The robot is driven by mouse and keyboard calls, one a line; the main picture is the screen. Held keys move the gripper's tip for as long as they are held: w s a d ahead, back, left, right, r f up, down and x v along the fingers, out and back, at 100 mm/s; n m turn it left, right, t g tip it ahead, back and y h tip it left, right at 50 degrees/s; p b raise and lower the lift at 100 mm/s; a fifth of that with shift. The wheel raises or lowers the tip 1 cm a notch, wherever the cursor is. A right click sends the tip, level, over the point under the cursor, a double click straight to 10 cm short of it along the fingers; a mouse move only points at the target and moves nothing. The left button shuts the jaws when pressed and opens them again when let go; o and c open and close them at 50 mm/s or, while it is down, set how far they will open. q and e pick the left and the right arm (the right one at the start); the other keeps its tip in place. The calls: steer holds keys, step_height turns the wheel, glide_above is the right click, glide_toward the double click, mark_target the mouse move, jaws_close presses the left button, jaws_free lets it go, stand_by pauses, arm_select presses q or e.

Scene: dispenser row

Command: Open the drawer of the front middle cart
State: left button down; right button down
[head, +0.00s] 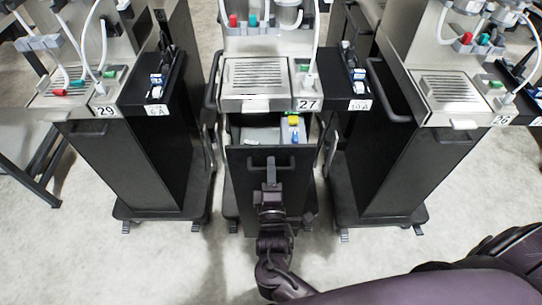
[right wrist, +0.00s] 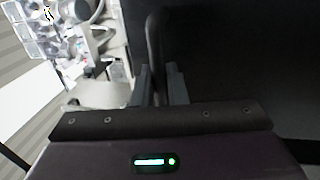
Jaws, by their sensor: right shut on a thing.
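The front middle cart, labelled 27, has a dark drawer (head: 265,185) standing partly open towards me. Its inside (head: 262,132) shows pale items and a few small blue, yellow and green things. My right gripper (head: 271,172) is at the handle on the upper part of the drawer front. In the right wrist view the two fingers (right wrist: 160,85) are closed around the dark handle bar (right wrist: 153,45), with the black drawer front (right wrist: 220,60) to the right. My left gripper is not in either view.
Cart 29 (head: 135,165) stands to the left and cart 26 (head: 395,165) to the right, both with their drawers shut. A grey dispenser tray (head: 254,104) sits above the open drawer. The pale floor (head: 100,255) in front is clear.

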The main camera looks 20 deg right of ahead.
steer(key=r+p+v, duration=0.2)
steer(key=p+v, duration=0.2)
steer(key=v, duration=1)
steer(key=shift+s+r, duration=0.3)
steer(key=shift+s, duration=0.2)
steer(key=shift+a, duration=0.15)
steer(key=c, duration=1.6)
jaws_free()
steer(key=shift+o, duration=0.2)
